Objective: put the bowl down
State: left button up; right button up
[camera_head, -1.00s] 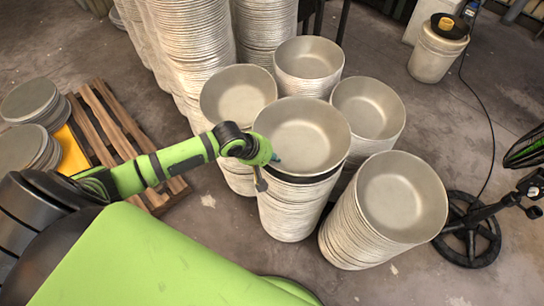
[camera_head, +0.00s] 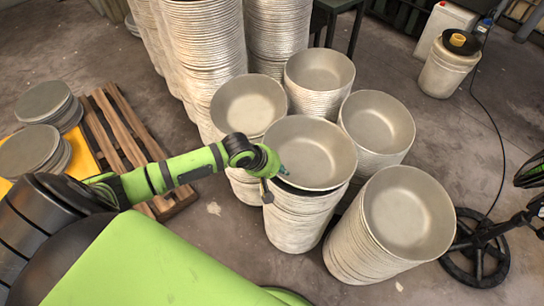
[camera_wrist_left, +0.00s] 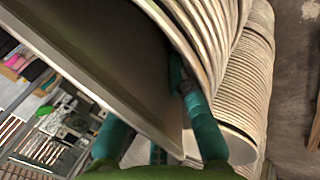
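The bowl (camera_head: 309,150) is a wide grey metal bowl, roughly level at the top of the middle stack of bowls (camera_head: 297,225). A dark gap shows beneath its near rim; I cannot tell whether its far side touches the stack. My left gripper (camera_head: 281,170) is at the bowl's near-left rim. In the left wrist view the bowl's wall (camera_wrist_left: 105,65) passes between the teal fingers (camera_wrist_left: 158,112), so the gripper appears shut on the rim. The left finger's tip is hidden behind the wall. My right gripper is not in view.
Other bowl stacks stand close around: left (camera_head: 247,104), behind (camera_head: 319,70), right (camera_head: 377,122) and front right (camera_head: 408,212). A wooden pallet (camera_head: 120,135) lies at the left. A black wheel-shaped base (camera_head: 475,250) stands at the right, a white bucket (camera_head: 443,70) at the back.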

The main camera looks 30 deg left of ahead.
pick_arm(q)
jog(key=p+v, duration=0.1)
jog(key=v, duration=1.1)
jog(key=shift+r+p, duration=0.35)
jog(key=shift+r, duration=0.1)
jog(key=shift+w, duration=0.15)
jog(key=o, duration=1.7)
jog(key=shift+f, duration=0.1)
jog(key=shift+v, duration=6.05)
jog(key=shift+d, duration=0.1)
